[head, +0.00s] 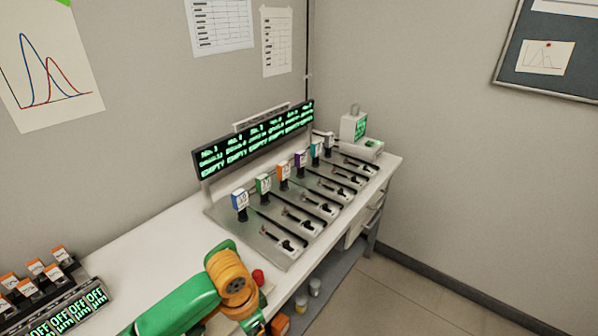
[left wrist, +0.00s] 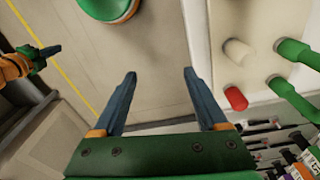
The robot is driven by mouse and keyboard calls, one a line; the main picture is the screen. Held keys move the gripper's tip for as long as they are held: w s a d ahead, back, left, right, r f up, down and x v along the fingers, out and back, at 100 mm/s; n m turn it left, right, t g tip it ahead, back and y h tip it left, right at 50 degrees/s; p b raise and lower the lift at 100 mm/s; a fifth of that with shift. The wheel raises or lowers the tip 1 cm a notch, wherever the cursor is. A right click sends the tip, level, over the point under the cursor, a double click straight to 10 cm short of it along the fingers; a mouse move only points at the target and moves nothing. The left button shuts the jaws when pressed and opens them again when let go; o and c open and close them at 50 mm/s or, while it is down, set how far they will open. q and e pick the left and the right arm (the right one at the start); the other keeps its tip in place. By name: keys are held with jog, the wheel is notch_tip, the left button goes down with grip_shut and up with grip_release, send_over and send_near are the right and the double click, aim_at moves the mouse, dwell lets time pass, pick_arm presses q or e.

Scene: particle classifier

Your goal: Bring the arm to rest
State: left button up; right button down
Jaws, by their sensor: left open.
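My left arm comes in from the lower left in the head view, a green link ending in an orange joint over the bench's front edge. Its gripper is not clearly visible there. In the left wrist view my left gripper (left wrist: 160,74) is open, its two dark blue fingers apart with only floor seen between them. It holds nothing. At the left edge of that view another orange and green arm end with a dark tip shows, probably my right gripper (left wrist: 48,52); its jaw opening is too small to tell.
The white bench (head: 150,258) carries a row of levers under a green-lit display (head: 255,140). A rack (head: 50,305) of orange-labelled boxes is at the left. A red cylinder (head: 258,276) stands near my arm; it also shows in the left wrist view (left wrist: 236,98). Open floor lies right.

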pick_arm(q)
jog(key=s+d+f+n+t+h, duration=0.2)
jog(key=s+d+f+h, duration=0.15)
jog(key=s, duration=0.25)
jog(key=s+a+f+n+t+y, duration=0.1)
jog(key=s+a+n+y, duration=0.45)
jog(key=a, duration=0.55)
notch_tip(320, 180, down, 11)
jog(key=s+h, duration=0.1)
jog(key=s, duration=0.1)
jog(key=s+a+f+g, duration=0.2)
jog(key=s+f, duration=1.2)
jog(key=f, duration=0.2)
jog(key=shift+a+f+b, duration=0.15)
jog(key=shift+f+b, duration=0.05)
jog(key=shift+b, duration=0.25)
